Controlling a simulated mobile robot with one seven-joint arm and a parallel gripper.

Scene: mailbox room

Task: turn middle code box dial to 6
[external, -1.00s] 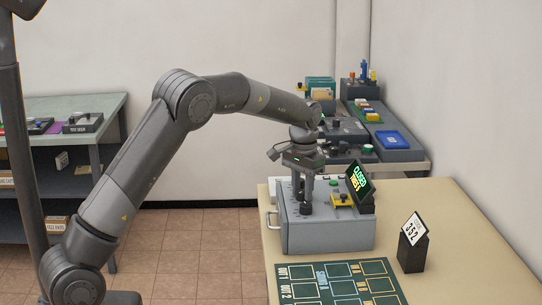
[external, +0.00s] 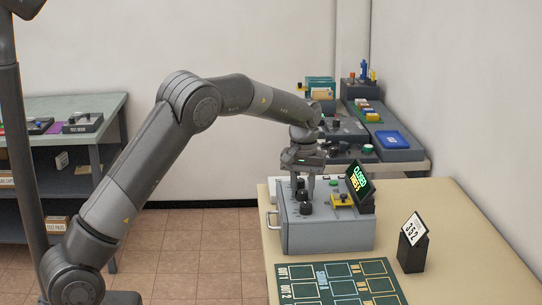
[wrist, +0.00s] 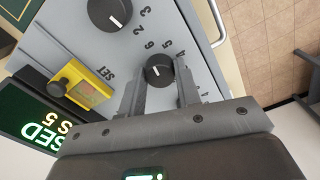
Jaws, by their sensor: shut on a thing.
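The grey code box (external: 325,235) stands on the table with a row of black dials on its top. My gripper (external: 306,190) reaches down over this row from above. In the wrist view my gripper (wrist: 160,68) is shut on a black dial (wrist: 158,72), with one finger on each side. It appears to be the middle dial. A white mark shows on its face, but I cannot tell which number it points to. Another dial (wrist: 108,12) with printed numbers stands free beside it; it is the front dial (external: 306,208) in the external view. My gripper hides part of the far end of the row.
A yellow SET part (wrist: 85,85) and a tilted screen (external: 359,182) reading CLOSED and TRIES 5 are close beside the dials. A card (external: 413,228) reading 352 stands on the table (external: 480,230). A green chart (external: 335,283) lies in front.

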